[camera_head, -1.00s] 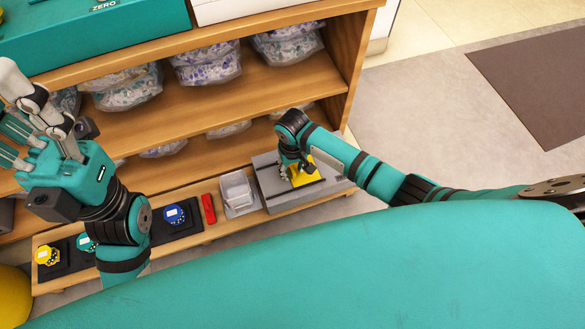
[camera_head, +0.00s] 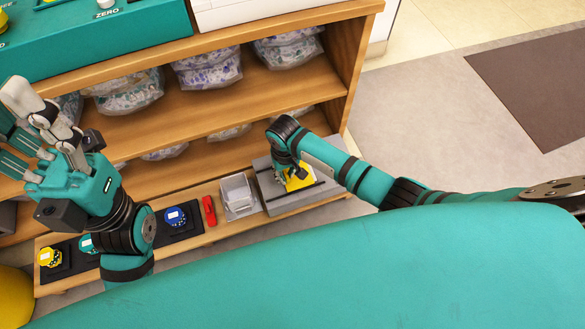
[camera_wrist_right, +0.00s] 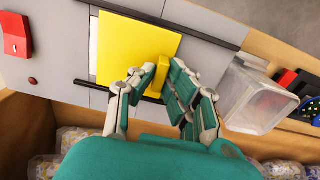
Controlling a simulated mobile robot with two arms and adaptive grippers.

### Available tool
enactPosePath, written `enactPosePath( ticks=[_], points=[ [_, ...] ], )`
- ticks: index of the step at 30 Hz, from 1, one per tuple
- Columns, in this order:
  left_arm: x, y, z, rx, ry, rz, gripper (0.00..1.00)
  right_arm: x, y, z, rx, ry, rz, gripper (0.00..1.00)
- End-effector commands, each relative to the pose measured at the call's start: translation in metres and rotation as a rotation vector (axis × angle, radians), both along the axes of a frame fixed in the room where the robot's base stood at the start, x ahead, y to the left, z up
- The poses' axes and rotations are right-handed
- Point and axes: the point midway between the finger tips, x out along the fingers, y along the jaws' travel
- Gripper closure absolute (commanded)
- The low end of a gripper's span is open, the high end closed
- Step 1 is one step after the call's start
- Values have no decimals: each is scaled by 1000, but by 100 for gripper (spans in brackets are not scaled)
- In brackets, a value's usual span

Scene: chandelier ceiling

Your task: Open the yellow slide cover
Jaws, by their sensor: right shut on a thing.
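The yellow slide cover (camera_wrist_right: 125,45) is a flat square plate with a small upright yellow handle (camera_wrist_right: 162,72). It lies on a grey box (camera_head: 270,183) at the right end of the low shelf, between dark rails. A narrow pale strip shows along the cover's left edge in the right wrist view. My right gripper (camera_wrist_right: 150,88) is shut on the handle, fingers on both sides of it; it also shows over the cover in the head view (camera_head: 291,174). My left gripper (camera_head: 35,150) is raised at the far left, fingers spread, empty and away from the box.
A clear plastic container (camera_head: 238,195) stands right beside the box, with a red object (camera_head: 208,210) and a blue round device (camera_head: 176,216) further left. A red switch (camera_wrist_right: 15,35) sits on the grey box. Shelf boards with bagged items (camera_head: 208,70) rise behind.

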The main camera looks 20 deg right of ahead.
Motion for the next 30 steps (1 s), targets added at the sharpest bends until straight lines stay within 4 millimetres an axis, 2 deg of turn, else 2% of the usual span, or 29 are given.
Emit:
enactPosePath(
  ticks=[1,3,6,9,18,19,24,30],
  points=[
    [0,0,0,2,32,-1,60,-2,18,5,10,2,3,100],
    [-2,1,-3,0,47,-2,60,-2,34,4,9,1,3,100],
    [-4,1,-5,-2,58,-3,60,-3,52,3,7,1,2,100],
    [-5,1,-6,-3,64,-4,60,-3,61,1,4,0,3,100],
    [-5,1,-7,-3,64,-4,60,-3,62,0,3,0,3,100],
    [-5,1,-7,-3,64,-4,60,-3,62,0,2,0,3,87],
    [-5,1,-8,-3,65,-4,60,-3,62,0,3,0,2,65],
    [-5,1,-7,-3,64,-4,60,-3,62,0,3,-1,2,65]
  ],
)
